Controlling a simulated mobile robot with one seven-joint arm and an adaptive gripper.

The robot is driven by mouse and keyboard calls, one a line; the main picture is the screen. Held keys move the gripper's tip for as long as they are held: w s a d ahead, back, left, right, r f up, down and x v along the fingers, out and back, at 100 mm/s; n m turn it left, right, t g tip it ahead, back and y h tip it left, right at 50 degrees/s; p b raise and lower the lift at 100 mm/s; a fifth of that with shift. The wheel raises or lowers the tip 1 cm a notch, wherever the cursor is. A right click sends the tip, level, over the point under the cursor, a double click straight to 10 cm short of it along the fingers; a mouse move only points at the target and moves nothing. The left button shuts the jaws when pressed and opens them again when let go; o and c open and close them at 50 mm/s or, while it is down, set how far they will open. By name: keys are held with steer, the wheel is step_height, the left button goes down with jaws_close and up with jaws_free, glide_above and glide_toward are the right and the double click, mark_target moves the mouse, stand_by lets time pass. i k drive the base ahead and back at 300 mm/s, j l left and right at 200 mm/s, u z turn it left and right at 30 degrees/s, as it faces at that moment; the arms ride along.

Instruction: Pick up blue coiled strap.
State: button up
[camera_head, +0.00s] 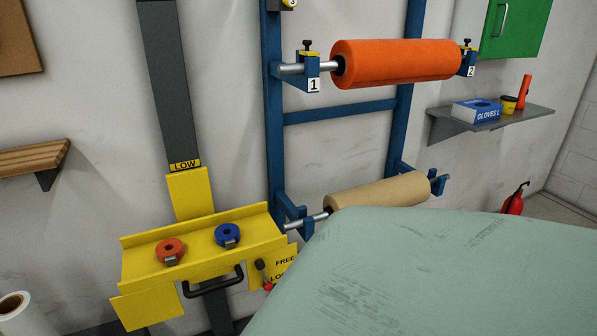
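The blue coiled strap (228,235) is a small round coil with a hole in its middle and a grey metal piece at its front edge. It lies flat on the yellow tray (150,270), at the right part of its top. A similar red-orange coiled strap (170,251) lies on the same tray to its left, apart from it. The tray has a raised back edge and a black handle (213,281) on its front. My gripper is not in view, so its state and its distance from the strap do not show.
A large pale green surface, close to the camera, hides the lower right. A wooden shelf (30,159) is at left.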

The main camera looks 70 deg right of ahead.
mark_target(226, 235)
steer(key=z, duration=1.45)
steer(key=i+j, duration=0.7)
steer(key=j, duration=0.25)
